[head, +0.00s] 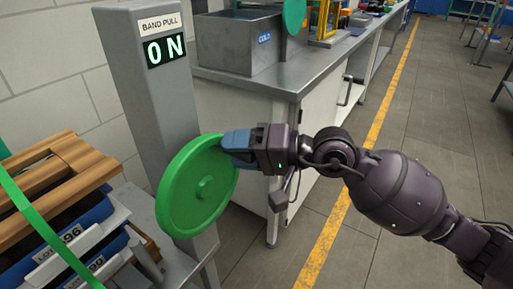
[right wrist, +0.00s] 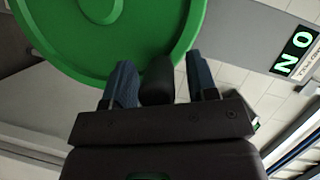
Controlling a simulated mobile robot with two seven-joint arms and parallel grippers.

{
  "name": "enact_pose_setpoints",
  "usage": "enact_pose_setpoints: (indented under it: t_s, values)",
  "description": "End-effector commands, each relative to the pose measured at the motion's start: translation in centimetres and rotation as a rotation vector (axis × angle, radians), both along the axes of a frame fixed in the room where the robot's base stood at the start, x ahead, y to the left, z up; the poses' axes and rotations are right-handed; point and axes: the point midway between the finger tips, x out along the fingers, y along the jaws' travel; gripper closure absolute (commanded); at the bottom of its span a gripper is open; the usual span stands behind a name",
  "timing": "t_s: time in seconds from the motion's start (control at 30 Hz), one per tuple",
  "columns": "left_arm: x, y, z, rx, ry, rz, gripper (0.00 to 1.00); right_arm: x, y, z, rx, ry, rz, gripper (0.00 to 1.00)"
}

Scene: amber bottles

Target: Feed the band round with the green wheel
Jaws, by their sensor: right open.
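The green wheel (head: 195,190) is a round disc with a raised hub, mounted on the grey post. It fills the upper left of the right wrist view (right wrist: 100,40). My right gripper (head: 236,146) is at the wheel's upper right rim, with blue fingers. In the right wrist view the gripper (right wrist: 163,82) is open, with a finger on each side of a dark rounded handle (right wrist: 157,80) by the rim. I cannot tell whether the fingers touch it. The green band (head: 45,232) runs slanting over the stacked wood at the left. My left gripper is not in view.
The grey post (head: 160,95) bears a BAND PULL display (head: 165,50) reading ON. Wooden slats (head: 60,180) lie above blue lot-marked trays (head: 75,240) at the left. A steel-topped bench (head: 270,80) stands behind my right gripper.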

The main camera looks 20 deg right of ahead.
Motion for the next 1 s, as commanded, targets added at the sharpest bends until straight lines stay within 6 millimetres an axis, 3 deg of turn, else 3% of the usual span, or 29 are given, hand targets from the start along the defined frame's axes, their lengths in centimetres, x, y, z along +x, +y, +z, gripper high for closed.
enact_pose_setpoints:
  t_s: [0.6, 1.0]
  values:
    - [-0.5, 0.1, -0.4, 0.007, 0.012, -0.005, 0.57, -4.6, -7.5, 1.1, 0.0, 0.005, 0.0, 0.47]
    - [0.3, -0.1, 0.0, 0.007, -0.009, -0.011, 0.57, -5.4, -8.9, 1.6, 0.001, 0.0, 0.0, 0.47]
